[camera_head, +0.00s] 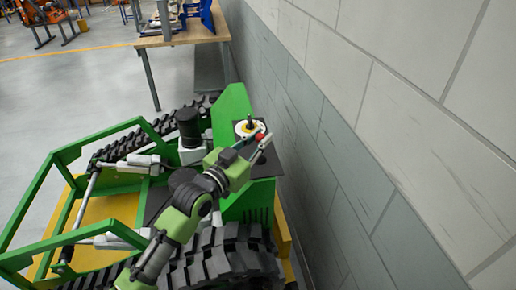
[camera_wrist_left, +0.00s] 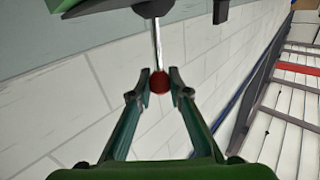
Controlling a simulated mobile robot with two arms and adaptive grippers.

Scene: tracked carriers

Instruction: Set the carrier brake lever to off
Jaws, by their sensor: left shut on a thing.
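The green tracked carrier (camera_head: 235,105) stands beside the wall. A lever with a red ball knob (camera_head: 260,136) shows on its side nearest the wall, and I take it for the brake lever. In the left wrist view the red knob (camera_wrist_left: 159,83) sits at the end of a thin metal rod (camera_wrist_left: 157,45). My left gripper (camera_head: 257,142) is at this knob, its fingers shut on it from both sides; the fingers also show in the left wrist view (camera_wrist_left: 160,88). The arm partly hides the lever's base. My right gripper is not in view.
A round white and yellow control (camera_head: 246,128) with an upright dark stick is close to the gripper. The grey block wall (camera_head: 360,130) runs close along the right. A wooden workbench (camera_head: 182,38) stands beyond the carrier. Open floor (camera_head: 60,90) lies at the left.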

